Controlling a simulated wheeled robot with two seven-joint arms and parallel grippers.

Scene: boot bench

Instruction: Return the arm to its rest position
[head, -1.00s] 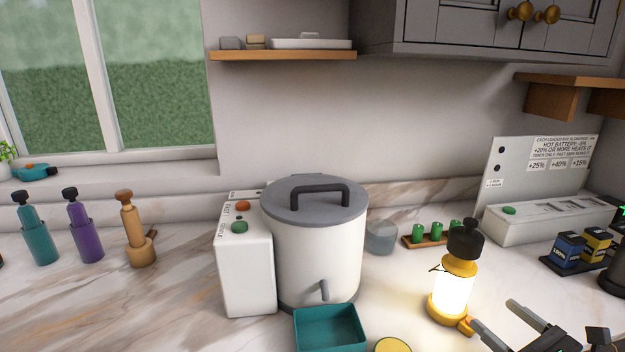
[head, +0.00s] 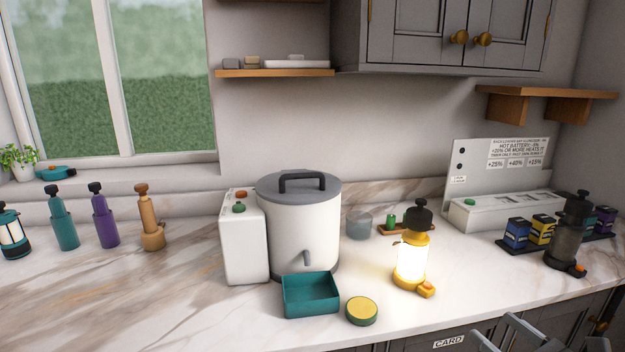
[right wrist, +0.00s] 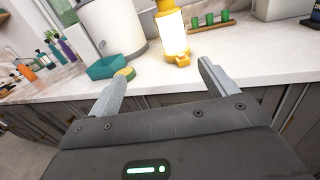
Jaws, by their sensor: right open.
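My right gripper (right wrist: 160,100) is open and empty in the right wrist view, with its two grey fingers apart in front of the counter. In the head view its fingers (head: 500,338) show only at the bottom right edge, in front of the cabinet fronts and below the counter edge. A lit yellow lantern (head: 411,262) with a black top stands upright on the counter, apart from the gripper. It also shows in the right wrist view (right wrist: 173,35), beyond the fingers. My left gripper is not in view.
A white lidded urn (head: 300,228) stands beside a white button box (head: 243,240). A teal tray (head: 311,296) and a yellow-topped round tin (head: 361,311) sit near the counter's front. A dark lantern (head: 568,240) and batteries (head: 516,234) stand at right. The left counter front is clear.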

